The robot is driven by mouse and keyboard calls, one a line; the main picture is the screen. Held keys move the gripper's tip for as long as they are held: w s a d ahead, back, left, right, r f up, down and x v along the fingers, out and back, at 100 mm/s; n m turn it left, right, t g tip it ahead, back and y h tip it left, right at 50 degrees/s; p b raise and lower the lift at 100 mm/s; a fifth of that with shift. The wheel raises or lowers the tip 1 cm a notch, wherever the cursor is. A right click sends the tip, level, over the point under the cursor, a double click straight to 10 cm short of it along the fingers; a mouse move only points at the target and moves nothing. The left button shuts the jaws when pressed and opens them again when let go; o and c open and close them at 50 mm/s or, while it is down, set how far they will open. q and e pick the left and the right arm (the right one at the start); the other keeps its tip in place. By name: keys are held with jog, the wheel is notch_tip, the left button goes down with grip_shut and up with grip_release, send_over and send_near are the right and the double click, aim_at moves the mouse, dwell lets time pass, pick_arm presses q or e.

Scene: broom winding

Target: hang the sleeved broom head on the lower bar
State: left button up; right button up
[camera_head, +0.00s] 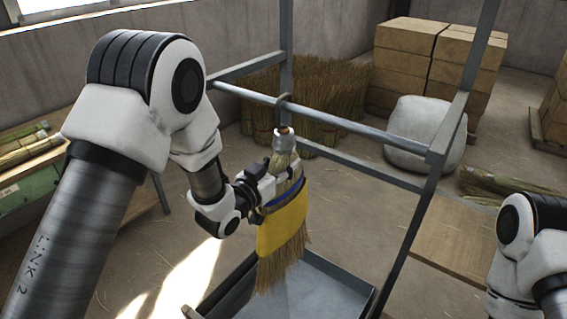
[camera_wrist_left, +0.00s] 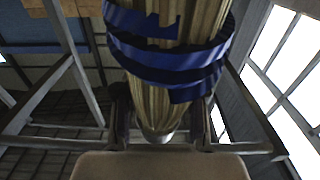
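The broom head (camera_head: 269,273) is straw with a yellow sleeve (camera_head: 281,224), a blue band and a metal collar (camera_head: 284,140) at its top. It hangs bristles down, slightly tilted. My left gripper (camera_head: 277,187) is shut on it above the sleeve. In the left wrist view, the straw (camera_wrist_left: 155,88) with blue bands (camera_wrist_left: 165,60) lies between the fingers (camera_wrist_left: 160,120). A grey bar (camera_head: 335,121) of the metal frame crosses just above the collar, with a dark ring or hook (camera_head: 284,99) on it. I cannot tell whether the collar touches the hook. My right gripper is outside the view.
A grey tray (camera_head: 340,283) sits below the broom head. A frame post (camera_head: 450,118) stands right of it, and another bar (camera_head: 365,168) runs lower behind. Straw bundles (camera_head: 330,95), stacked boxes (camera_head: 405,55) and a pale sack (camera_head: 425,135) stand behind. A green bench (camera_head: 28,190) is at left.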

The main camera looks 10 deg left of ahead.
pick_arm(q)
jog(key=o, duration=0.4)
jog(key=shift+o, duration=0.2)
jog(key=shift+s, duration=0.1)
jog(key=v, duration=1.2)
jog(key=s+f+n+g+y+b, duration=0.15)
jog(key=s+f+g, duration=0.3)
jog(key=f, duration=0.85)
jog(key=s+f+g+y, duration=0.25)
jog(key=s+f, duration=0.35)
jog(key=f, duration=0.8)
jog(key=s+a+f+n+g+y, duration=0.1)
jog(key=s+f+g, duration=0.3)
jog(key=s, duration=0.5)
jog(key=s+a+f+n+g+y, duration=0.1)
jog(key=s+a+f+g, duration=0.3)
jog(key=s, duration=0.4)
notch_tip(320, 180, down, 2)
jog(key=shift+s+a+f+n+g+y+b, duration=0.15)
jog(key=shift+s+a+n+g+y+b, duration=0.2)
jog(key=shift+n+g, duration=0.4)
